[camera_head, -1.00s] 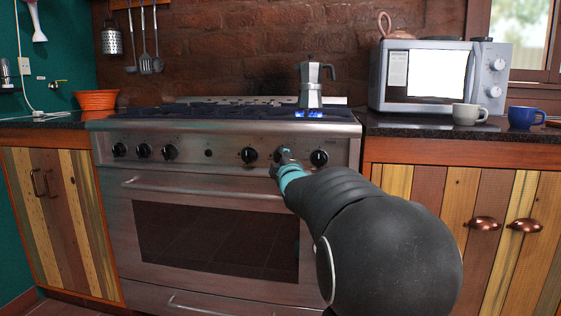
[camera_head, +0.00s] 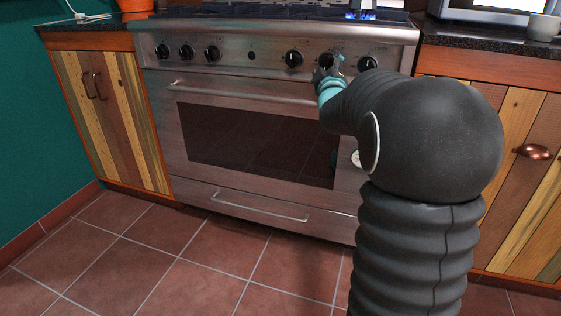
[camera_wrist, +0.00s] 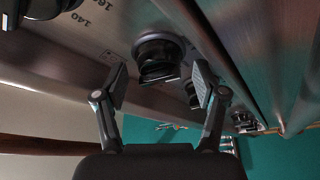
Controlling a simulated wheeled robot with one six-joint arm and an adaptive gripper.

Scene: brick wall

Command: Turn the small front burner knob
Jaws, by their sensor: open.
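The stove's front panel (camera_head: 230,55) carries a row of black knobs. My gripper (camera_head: 329,72) is at the panel's right part, in front of the second knob from the right (camera_head: 327,59), which it partly hides. In the wrist view my gripper (camera_wrist: 160,86) is open, with one finger on each side. A black knob (camera_wrist: 158,57) lies just ahead of and between the fingertips; I cannot tell whether they touch it. The rightmost knob (camera_head: 368,63) and another knob to the left (camera_head: 294,59) are clear of the gripper.
A blue flame (camera_head: 362,15) burns on the hob at the right. The oven door handle (camera_head: 245,93) runs below the knobs; the rail (camera_wrist: 290,65) also shows close in the wrist view. Tiled floor (camera_head: 190,255) is free at the left.

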